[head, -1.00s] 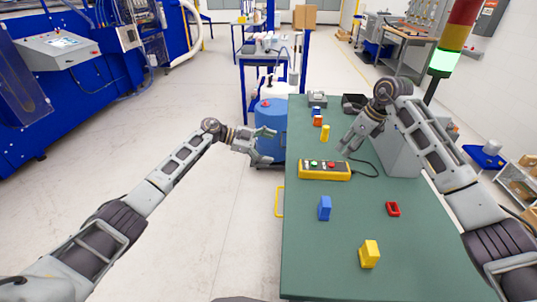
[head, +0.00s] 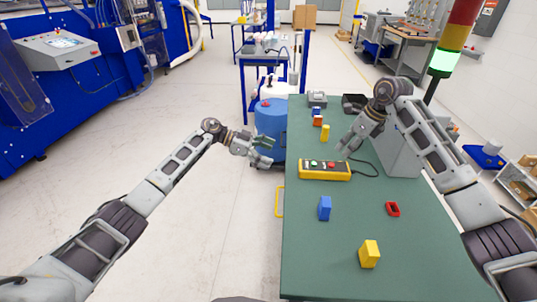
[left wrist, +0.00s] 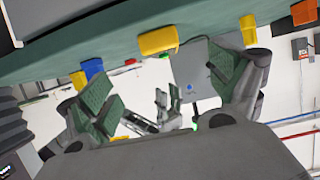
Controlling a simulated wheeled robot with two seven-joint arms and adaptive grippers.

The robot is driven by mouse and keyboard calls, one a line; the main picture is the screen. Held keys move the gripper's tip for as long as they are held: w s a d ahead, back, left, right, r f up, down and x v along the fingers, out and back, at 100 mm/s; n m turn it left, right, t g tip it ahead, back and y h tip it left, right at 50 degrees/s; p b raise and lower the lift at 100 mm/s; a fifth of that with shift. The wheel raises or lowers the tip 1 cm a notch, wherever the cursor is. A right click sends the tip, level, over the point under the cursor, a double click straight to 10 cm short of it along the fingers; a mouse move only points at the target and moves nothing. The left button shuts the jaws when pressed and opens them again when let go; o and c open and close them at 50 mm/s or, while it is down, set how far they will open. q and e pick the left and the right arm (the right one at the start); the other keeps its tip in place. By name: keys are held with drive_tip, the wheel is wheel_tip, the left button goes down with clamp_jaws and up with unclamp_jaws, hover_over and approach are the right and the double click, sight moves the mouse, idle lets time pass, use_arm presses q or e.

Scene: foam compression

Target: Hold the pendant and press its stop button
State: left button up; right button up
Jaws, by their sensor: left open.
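The pendant (head: 325,174) is a yellow box with a dark face and a red and a green button. It lies on the green table near its left edge, its cable running off to the right. Its yellow side also shows in the left wrist view (left wrist: 158,41). My left gripper (head: 267,149) is open and empty, left of the pendant and apart from it, by the table's left edge. Its spread fingers show in the left wrist view (left wrist: 165,95). My right gripper (head: 346,151) hangs just behind the pendant's right end; its finger opening is too small to judge.
A blue block (head: 324,208), a red part (head: 392,209) and a yellow block (head: 369,254) stand on the near table (head: 320,270). Another yellow block (head: 325,133) stands farther back. A grey box (head: 400,155) is at right. A blue drum (head: 270,122) stands behind my left gripper.

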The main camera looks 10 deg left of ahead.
sight(302, 165)
use_arm(q)
drive_tip(key=shift+d, duration=0.2)
drive_tip(key=shift+x, duration=6.7)
drive_tip(key=c, duration=1.4)
drive_tip(key=shift+c, duration=0.7)
use_arm(e)
clamp_jaws()
